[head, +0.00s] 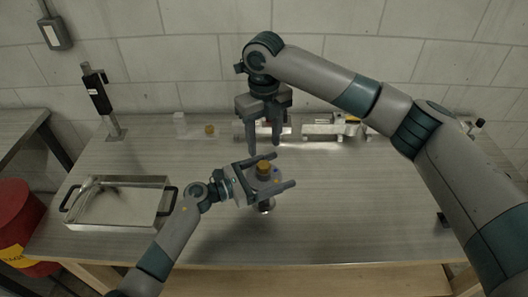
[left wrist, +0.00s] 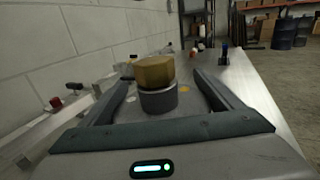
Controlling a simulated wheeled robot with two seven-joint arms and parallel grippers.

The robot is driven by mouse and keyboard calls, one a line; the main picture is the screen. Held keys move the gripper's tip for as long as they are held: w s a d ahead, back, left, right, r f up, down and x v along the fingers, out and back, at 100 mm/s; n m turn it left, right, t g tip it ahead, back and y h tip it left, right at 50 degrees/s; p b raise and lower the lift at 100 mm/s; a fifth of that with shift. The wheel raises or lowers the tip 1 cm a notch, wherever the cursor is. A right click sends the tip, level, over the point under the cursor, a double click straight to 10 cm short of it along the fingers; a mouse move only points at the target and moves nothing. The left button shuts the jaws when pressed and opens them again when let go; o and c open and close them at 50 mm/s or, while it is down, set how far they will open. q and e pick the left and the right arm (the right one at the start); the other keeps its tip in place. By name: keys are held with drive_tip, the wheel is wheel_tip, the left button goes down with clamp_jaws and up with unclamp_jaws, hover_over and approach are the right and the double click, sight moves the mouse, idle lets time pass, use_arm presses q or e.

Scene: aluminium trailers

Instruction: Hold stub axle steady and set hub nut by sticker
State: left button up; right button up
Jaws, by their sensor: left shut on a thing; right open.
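The stub axle (head: 265,206) stands upright near the middle of the bench, with a brass hub nut (head: 264,168) on its top. In the left wrist view the nut (left wrist: 154,72) sits above a dark grey cylindrical part (left wrist: 158,101). Small yellow-orange spots (left wrist: 184,90) show beside that cylinder; I cannot tell which is the sticker. My left gripper (head: 284,171) is shut on the stub axle, its fingers on either side below the nut. My right gripper (head: 264,148) is open and empty, pointing down above and slightly behind the nut, apart from it.
A metal tray (head: 118,203) with black handles lies at the left of the bench. A black tool on a stand (head: 97,92) is at the back left. A small brass piece (head: 210,130) and metal fixtures (head: 325,131) line the back. The front right bench is mostly clear.

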wheel_tip(320, 180, up, 5)
drive_tip(key=shift+f, duration=0.1)
idle(0.4)
use_arm(q)
drive_tip(key=o, duration=2)
drive_tip(key=v, duration=1.2)
drive_tip(key=shift+f, duration=0.1)
